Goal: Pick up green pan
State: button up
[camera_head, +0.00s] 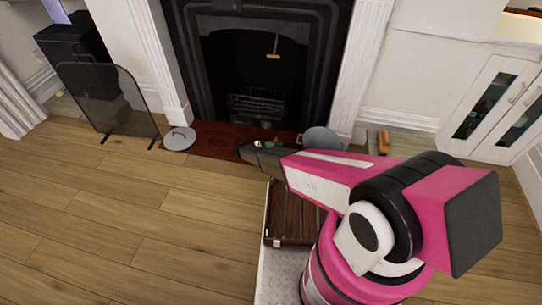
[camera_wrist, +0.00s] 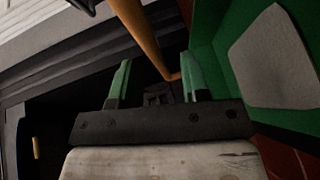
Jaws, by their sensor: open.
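A green surface with a grey panel, which looks like the green pan (camera_wrist: 222,32), fills the right side of the wrist view, close up and cut off by the frame. An ochre rod (camera_wrist: 140,35) runs down from the top edge to between my fingers; I cannot tell whether it joins the pan. My gripper (camera_wrist: 157,75) is open, its two green-tipped fingers apart on either side of the rod's lower end. In the head view my gripper (camera_head: 246,150) is small and dark by the hearth, and only a small green bit (camera_head: 279,142) shows behind my arm.
The dark fireplace (camera_head: 215,50) with its grate (camera_head: 255,106) stands ahead. A grey round lid (camera_head: 180,139) lies at the hearth's left, and a grey disc (camera_head: 323,138) at its right. A mesh screen (camera_head: 105,100) stands left. The wooden floor at left is clear.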

jog(key=shift+x, duration=0.8)
grip_shut()
jog(key=shift+r, duration=0.1)
jog(key=shift+r, duration=0.1)
jog(key=s+a+r, duration=0.7)
jog(key=s+r, duration=0.2)
jog(key=r, duration=0.1)
jog(key=shift+r, duration=0.4)
